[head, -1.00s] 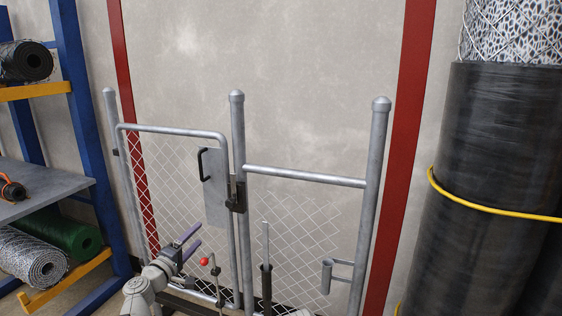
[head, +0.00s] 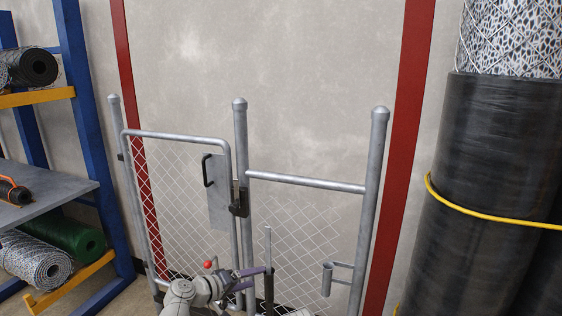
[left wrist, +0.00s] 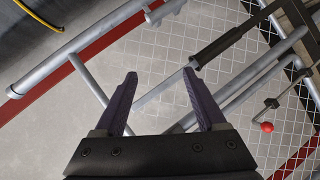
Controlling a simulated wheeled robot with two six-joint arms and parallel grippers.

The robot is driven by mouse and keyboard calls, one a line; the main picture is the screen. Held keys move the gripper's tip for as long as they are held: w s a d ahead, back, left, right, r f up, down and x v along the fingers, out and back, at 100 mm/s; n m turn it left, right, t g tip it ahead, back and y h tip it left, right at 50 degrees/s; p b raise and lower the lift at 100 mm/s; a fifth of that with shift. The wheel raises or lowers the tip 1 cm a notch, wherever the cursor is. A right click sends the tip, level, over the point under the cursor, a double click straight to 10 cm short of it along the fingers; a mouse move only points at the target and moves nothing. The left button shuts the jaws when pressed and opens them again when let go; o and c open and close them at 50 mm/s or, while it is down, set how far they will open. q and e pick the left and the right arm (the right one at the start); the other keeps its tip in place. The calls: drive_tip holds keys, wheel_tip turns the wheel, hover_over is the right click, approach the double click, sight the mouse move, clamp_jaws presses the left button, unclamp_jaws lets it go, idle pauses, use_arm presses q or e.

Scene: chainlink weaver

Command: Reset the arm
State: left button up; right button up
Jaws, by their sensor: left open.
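My left gripper (head: 262,273) has purple fingers and is low in the head view, in front of the gate. It is open and empty in the left wrist view (left wrist: 160,75), with fingers apart. An upright thin grey rod (head: 268,245) with a dark lower part stands close to the fingertips in the head view. In the left wrist view a dark sleeve (left wrist: 222,45) ends near the right fingertip; whether they touch I cannot tell. A red-knobbed lever (head: 208,264) is behind my left arm; its knob also shows in the left wrist view (left wrist: 267,127). My right gripper is not in view.
A chain-link gate (head: 180,136) with a latch plate (head: 219,195) stands ahead. A short tube on a bracket (head: 327,280) is on the right post. Shelves with rolls (head: 90,245) are left; a large black roll (head: 495,150) is right.

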use_arm(q)
drive_tip(key=s+d+f+m+g+y+p, duration=0.2)
drive_tip(key=s+d+f+m+g, duration=0.25)
drive_tip(key=s+d, duration=0.3)
drive_tip(key=s+a+f+m+g+y+p, duration=0.1)
drive_tip(key=s+a+g+y+p, duration=0.1)
drive_tip(key=s+y, duration=0.2)
drive_tip(key=s+a+f+m+g+y+p, duration=0.1)
drive_tip(key=s+y, duration=0.4)
drive_tip(key=s, duration=0.6)
drive_tip(key=a+m+g+p, duration=0.1)
drive_tip(key=a+g, duration=0.1)
drive_tip(key=shift+g, duration=0.35)
